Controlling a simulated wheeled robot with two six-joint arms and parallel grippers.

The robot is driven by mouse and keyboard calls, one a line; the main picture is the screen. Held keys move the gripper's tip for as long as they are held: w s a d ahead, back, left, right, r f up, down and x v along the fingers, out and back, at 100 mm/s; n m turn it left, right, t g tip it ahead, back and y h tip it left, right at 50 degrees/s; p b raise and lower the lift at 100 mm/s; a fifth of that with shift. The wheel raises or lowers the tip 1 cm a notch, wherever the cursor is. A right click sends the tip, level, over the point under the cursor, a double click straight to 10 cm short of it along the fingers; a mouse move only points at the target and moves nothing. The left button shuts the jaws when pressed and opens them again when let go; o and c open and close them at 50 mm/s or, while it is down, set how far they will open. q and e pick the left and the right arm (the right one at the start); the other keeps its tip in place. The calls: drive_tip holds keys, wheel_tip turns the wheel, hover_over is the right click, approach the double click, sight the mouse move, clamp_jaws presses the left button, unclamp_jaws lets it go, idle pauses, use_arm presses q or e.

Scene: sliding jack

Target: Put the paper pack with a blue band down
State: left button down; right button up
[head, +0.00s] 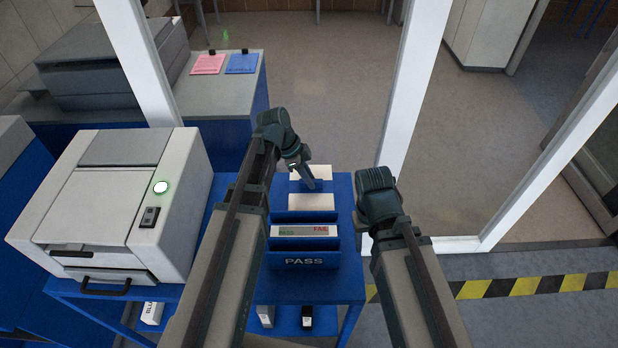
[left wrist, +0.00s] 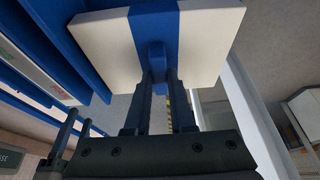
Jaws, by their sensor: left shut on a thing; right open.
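The paper pack (left wrist: 205,45) is white with a blue band (left wrist: 153,25) around its middle, seen large in the left wrist view. My left gripper (left wrist: 157,75) is shut on it at the band. In the head view the left gripper (head: 306,180) is at the back of a blue rack marked PASS (head: 304,262), and the white top of the pack (head: 322,172) shows beside its fingers. The pack's lower part is hidden there. My right gripper (head: 363,224) is open and empty at the right of the rack, its fingers mostly hidden by its wrist.
The rack holds another white pack (head: 311,202) and a front one with a green and red label (head: 290,231). A white printer-like machine (head: 110,200) stands left. White posts (head: 412,80) frame an opening behind. A lower shelf holds small boxes (head: 266,316).

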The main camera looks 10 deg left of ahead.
wheel_tip(320, 180, up, 13)
drive_tip(key=p, duration=1.2)
